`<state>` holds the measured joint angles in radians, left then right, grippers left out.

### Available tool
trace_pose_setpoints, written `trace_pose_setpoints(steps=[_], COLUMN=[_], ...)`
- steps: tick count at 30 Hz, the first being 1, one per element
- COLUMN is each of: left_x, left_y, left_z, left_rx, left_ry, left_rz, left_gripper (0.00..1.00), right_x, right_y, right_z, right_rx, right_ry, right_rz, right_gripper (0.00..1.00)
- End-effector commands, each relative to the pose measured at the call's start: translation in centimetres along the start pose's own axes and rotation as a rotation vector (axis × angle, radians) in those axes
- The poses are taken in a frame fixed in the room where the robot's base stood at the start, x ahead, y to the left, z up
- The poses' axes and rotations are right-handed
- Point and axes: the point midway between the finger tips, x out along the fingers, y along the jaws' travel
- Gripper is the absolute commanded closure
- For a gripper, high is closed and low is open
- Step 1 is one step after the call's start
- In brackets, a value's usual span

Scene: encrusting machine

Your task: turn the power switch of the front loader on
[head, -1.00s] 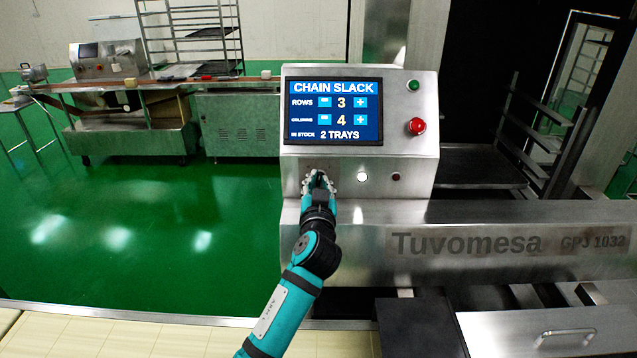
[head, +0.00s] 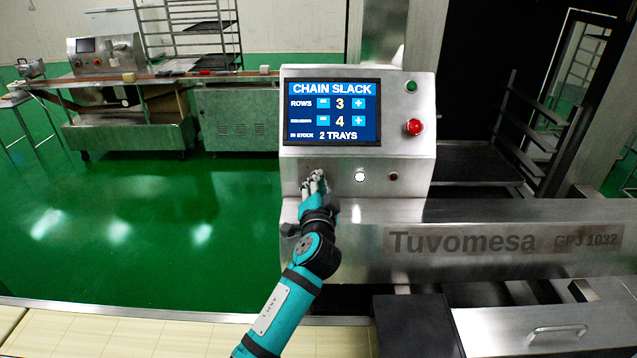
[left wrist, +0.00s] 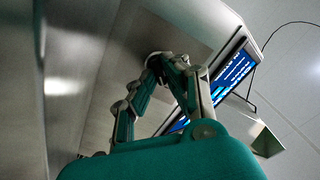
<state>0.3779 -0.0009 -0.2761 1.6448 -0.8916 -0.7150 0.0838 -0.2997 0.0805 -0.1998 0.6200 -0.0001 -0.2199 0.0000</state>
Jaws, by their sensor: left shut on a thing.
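The front loader is the steel machine (head: 460,242) marked "Tuvomesa GPJ 1032", with a sloped control box (head: 400,163). My left gripper (head: 314,182) is at the lower left of the box's front face, below the screen. Its fingers are shut on the power switch, which they almost wholly hide in the head view. In the left wrist view the fingertips (left wrist: 164,62) close around a small dark round part against the steel face. The switch's setting cannot be read. My right gripper is not in view.
The lit screen (head: 332,113) reads "CHAIN SLACK", rows 3, 4 below it, 2 trays. A green button (head: 411,87) and a red knob (head: 414,127) sit right of it. A white light (head: 360,177) and a dark red one (head: 393,177) are right of my gripper.

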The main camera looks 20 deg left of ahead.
Motion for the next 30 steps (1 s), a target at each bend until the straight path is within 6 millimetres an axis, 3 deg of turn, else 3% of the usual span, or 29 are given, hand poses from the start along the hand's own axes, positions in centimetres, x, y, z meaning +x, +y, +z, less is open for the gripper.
trace_pose_setpoints(steps=[15,16,20,30], left_x=[-0.01,-0.01,-0.01,-0.39], left_y=[0.02,0.02,0.02,0.07], left_z=[-0.06,-0.06,-0.05,-0.02], left_rx=[0.018,0.018,0.017,0.016], left_ry=[0.002,0.002,0.002,0.001], left_rz=[0.000,0.000,0.000,0.001], left_gripper=[1.00,0.86,0.69,0.67], right_x=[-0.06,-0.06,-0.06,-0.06], right_y=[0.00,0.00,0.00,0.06], right_z=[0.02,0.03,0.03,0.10], right_rx=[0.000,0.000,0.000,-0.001], right_ry=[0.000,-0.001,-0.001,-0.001], right_rz=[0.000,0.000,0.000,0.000], right_gripper=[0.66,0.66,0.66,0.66])
